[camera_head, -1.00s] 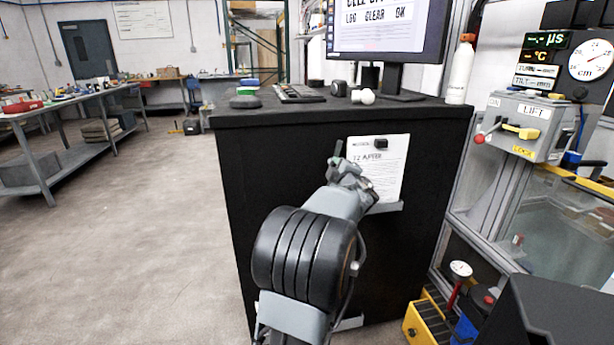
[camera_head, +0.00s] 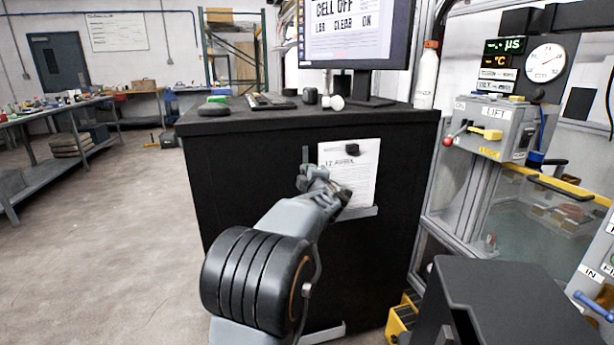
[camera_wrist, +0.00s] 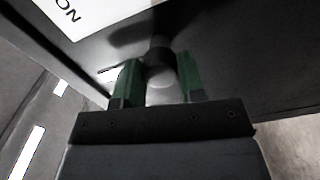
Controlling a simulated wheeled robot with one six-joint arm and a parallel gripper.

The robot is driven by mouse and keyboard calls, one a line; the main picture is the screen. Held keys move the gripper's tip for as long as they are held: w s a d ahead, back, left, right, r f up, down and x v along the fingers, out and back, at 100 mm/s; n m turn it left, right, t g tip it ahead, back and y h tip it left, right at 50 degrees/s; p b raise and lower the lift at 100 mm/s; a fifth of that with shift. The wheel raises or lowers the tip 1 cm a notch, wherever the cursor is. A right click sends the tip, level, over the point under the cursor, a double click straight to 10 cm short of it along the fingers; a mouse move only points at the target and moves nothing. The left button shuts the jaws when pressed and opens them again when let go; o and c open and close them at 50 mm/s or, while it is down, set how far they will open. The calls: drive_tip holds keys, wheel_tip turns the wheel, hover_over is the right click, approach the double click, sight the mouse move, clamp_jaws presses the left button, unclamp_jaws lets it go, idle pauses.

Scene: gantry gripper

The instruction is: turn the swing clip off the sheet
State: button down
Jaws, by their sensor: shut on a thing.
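The white printed sheet (camera_head: 360,185) hangs on the dark front of the cabinet, with a small black block (camera_head: 352,149) at its top middle. My gripper (camera_head: 308,168) is at the sheet's left edge, close to the cabinet front. In the wrist view its green fingers (camera_wrist: 158,80) are shut on a dark rounded knob (camera_wrist: 158,58), which I take to be part of the swing clip. The sheet's corner with large letters (camera_wrist: 95,12) shows at top left there. The rest of the clip is hidden or too dark to tell.
A small ledge (camera_head: 350,217) juts out below the sheet. A glazed frame with a lift box (camera_head: 490,128) stands at right. The floor at left (camera_head: 110,240) is clear.

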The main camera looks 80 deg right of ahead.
drive_tip(key=c, duration=0.7)
unclamp_jaws()
drive_tip(key=shift+c, duration=0.2)
drive_tip(key=shift+a, duration=0.1)
drive_tip(key=p+v, duration=0.1)
drive_tip(key=v, duration=1.2)
drive_tip(key=shift+a, duration=0.3)
drive_tip(key=shift+s, duration=0.15)
